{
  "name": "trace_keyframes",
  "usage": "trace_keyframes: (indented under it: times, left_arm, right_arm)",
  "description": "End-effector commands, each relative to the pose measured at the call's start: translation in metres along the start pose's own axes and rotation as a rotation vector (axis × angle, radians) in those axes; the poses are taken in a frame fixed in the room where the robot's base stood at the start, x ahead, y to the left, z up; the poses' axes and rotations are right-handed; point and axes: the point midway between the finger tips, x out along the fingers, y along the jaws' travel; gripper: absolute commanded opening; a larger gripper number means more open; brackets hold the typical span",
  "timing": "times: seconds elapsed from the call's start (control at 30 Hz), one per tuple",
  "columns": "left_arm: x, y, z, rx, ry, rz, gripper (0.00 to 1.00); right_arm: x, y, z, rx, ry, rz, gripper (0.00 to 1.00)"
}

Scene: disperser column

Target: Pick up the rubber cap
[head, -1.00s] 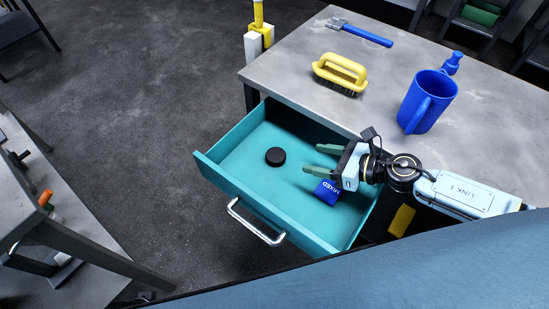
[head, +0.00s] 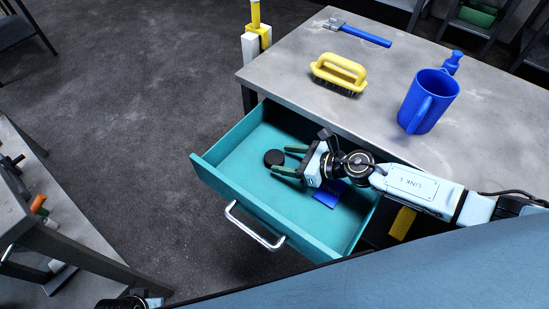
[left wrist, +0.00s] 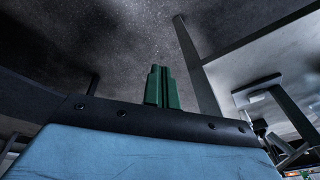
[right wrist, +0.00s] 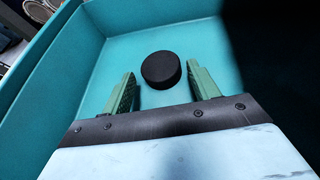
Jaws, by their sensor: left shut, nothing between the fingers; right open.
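The rubber cap, a small black disc (head: 274,158), lies flat on the floor of the open teal drawer (head: 226,152). In the right wrist view the cap (right wrist: 161,70) sits just beyond and between the fingertips. My right gripper (head: 286,160) is open and empty inside the drawer, its green fingers pointing at the cap. It also shows in the right wrist view (right wrist: 163,82). My left gripper (left wrist: 163,70) is shut and empty, away from the drawer over dark floor.
A blue packet (head: 327,195) lies in the drawer beneath my right gripper. On the grey table (head: 300,75) above are a blue mug (head: 425,103), a yellow brush (head: 340,72), a hammer (head: 362,34) and a blue bottle (head: 453,63). The drawer walls surround the cap.

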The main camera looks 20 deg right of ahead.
Motion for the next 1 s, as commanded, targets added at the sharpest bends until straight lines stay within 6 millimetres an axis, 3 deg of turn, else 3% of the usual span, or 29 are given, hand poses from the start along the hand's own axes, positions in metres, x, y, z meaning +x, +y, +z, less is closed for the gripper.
trace_keyframes:
  times: [0.2, 0.47, 0.73, 1.0]
  left_arm:
    - [-0.009, 0.004, -0.009, -0.001, 0.012, 0.006, 0.0]
    - [-0.013, 0.006, -0.012, -0.003, 0.021, 0.009, 0.0]
    - [-0.011, 0.006, -0.009, -0.003, 0.013, 0.01, 0.0]
    - [-0.011, 0.006, -0.009, -0.003, 0.012, 0.01, 0.0]
  right_arm:
    - [0.028, 0.0, 0.001, 0.001, -0.002, 0.0, 0.6]
    - [0.03, 0.0, 0.0, 0.001, 0.0, -0.001, 0.6]
    - [0.03, 0.0, 0.001, 0.0, -0.001, 0.0, 0.27]
    - [0.029, 0.0, 0.001, 0.0, -0.001, -0.001, 0.26]
